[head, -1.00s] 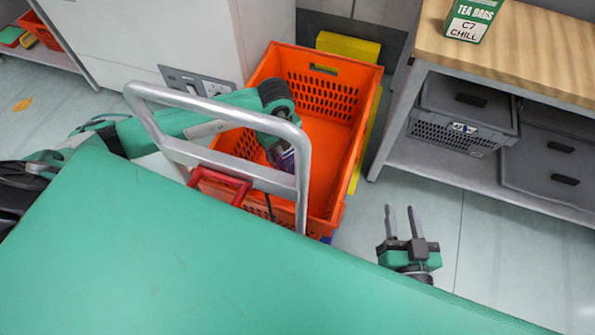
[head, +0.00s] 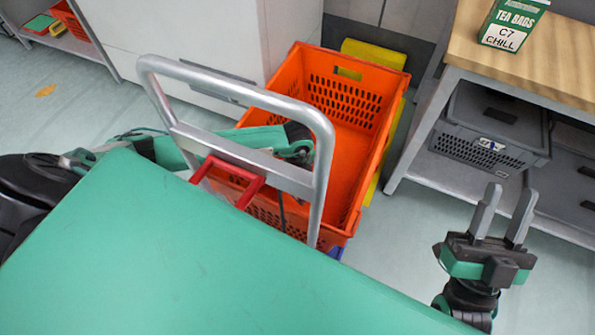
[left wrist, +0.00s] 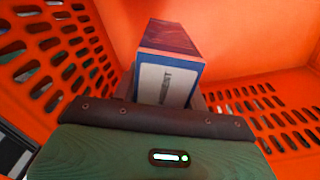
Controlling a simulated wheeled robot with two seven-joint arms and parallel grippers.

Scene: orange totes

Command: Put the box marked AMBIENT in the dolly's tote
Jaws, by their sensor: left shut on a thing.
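The orange tote (head: 372,165) stands on the dolly, behind its silver handle (head: 235,97). My left arm reaches over the tote, and its gripper is hidden inside it in the head view. In the left wrist view my left gripper (left wrist: 160,103) is shut on a box (left wrist: 168,60) with blue edges and a white label whose partly readable print fits AMBIENT. The orange tote walls (left wrist: 265,40) surround the box. Whether the box touches the floor cannot be told. My right gripper (head: 508,200) is open and empty, right of the tote.
A green TEA BAGS box (head: 513,22) marked C7 CHILL stands on the wooden-topped bench (head: 470,45) at right. Grey totes (head: 490,130) sit beneath it. A yellow piece (head: 385,57) is behind the orange tote. Open floor lies between tote and bench.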

